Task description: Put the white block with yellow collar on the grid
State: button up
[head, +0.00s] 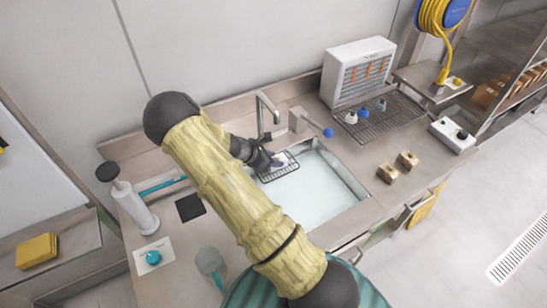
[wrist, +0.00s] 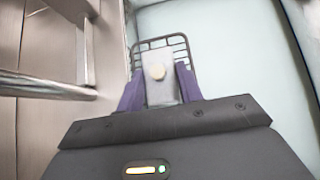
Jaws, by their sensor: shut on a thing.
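My gripper (wrist: 160,86) is shut on a pale grey-white block (wrist: 160,95), with its two purple fingers on either side. A round cream-yellow piece shows on the block's face; I cannot make out a collar clearly. In the head view my gripper (head: 276,161) is over the left back part of the sink, at a small black wire rack (head: 285,172). That rack also shows in the wrist view (wrist: 184,48), just behind the block. Whether the block touches it I cannot tell. A larger wire grid (head: 396,122) lies on the counter right of the sink, before a white vented box.
Several small white and blue pieces (head: 363,112) stand on the larger grid. The sink (head: 318,190) has a faucet (head: 262,112) and a blue-tipped lever (head: 327,132) behind it. Two brown blocks (head: 387,173) sit on the right counter. A white switch box (head: 452,136) stands farther right.

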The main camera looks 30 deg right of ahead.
jog(key=o, duration=1.1)
jog(key=shift+r, duration=0.1)
jog(key=b+v, duration=0.2)
jog(key=v, duration=1)
